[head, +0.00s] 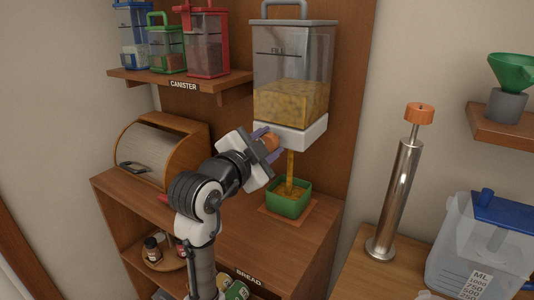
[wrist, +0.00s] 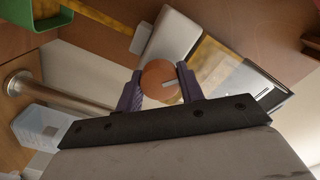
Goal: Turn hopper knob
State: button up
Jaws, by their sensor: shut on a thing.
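The hopper (head: 291,80) is a clear box with a grey handle, partly filled with yellow-brown grain, on a white base (head: 303,135). Its round orange knob (head: 268,141) is on the front left of the base. My gripper (head: 270,141) is shut on the knob, one purple finger on each side. A stream of grain (head: 290,172) falls from the hopper into a green square bowl (head: 289,206) below, which holds some grain.
A canister shelf (head: 225,84) with several lidded containers is up left. A wooden bread box (head: 160,150) stands left of my arm. At right are a metal cylinder with an orange top (head: 397,200), a clear blue-lidded container (head: 480,250) and a green funnel (head: 513,72).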

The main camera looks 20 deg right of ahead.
jog(key=shift+m+b, duration=0.35)
jog(key=shift+m, duration=0.25)
jog(key=o, duration=1)
jog(key=b+v, duration=0.2)
jog(key=v, duration=1.1)
jog(key=shift+s+a, duration=0.25)
jog(key=shift+s, duration=0.05)
